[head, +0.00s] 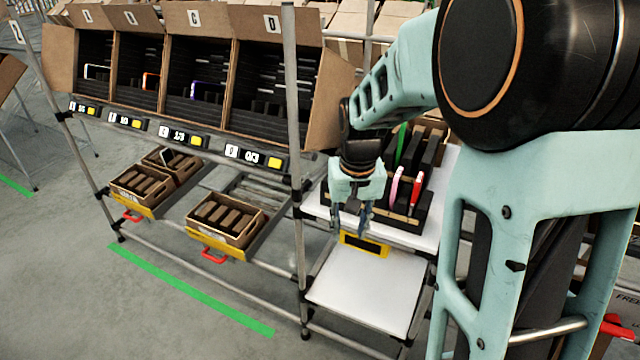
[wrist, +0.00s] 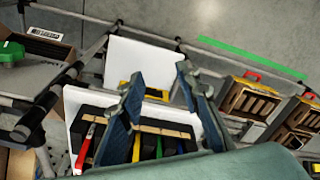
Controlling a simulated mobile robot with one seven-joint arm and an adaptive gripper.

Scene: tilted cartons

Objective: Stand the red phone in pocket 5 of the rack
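The red phone (head: 417,190) stands upright, slightly tilted, at the right part of the dark rack (head: 428,212) on a white table. It also shows in the wrist view (wrist: 86,146) at the rack's left end. A pink phone (head: 396,186) stands to its left, and a green one (head: 402,142) is farther back. My gripper (head: 350,222) points down at the rack's front left, apart from the red phone. Its two fingers are spread with nothing between them in the wrist view (wrist: 156,90). Pocket numbers are not readable, and my gripper hides part of the rack.
A yellow-framed dark panel (head: 364,245) sits at the table's front, above a bare white lower shelf (head: 368,290). A metal post (head: 293,120) stands left of my gripper. Tilted cartons (head: 200,75) with phones fill the left, above filled wooden trays (head: 226,220).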

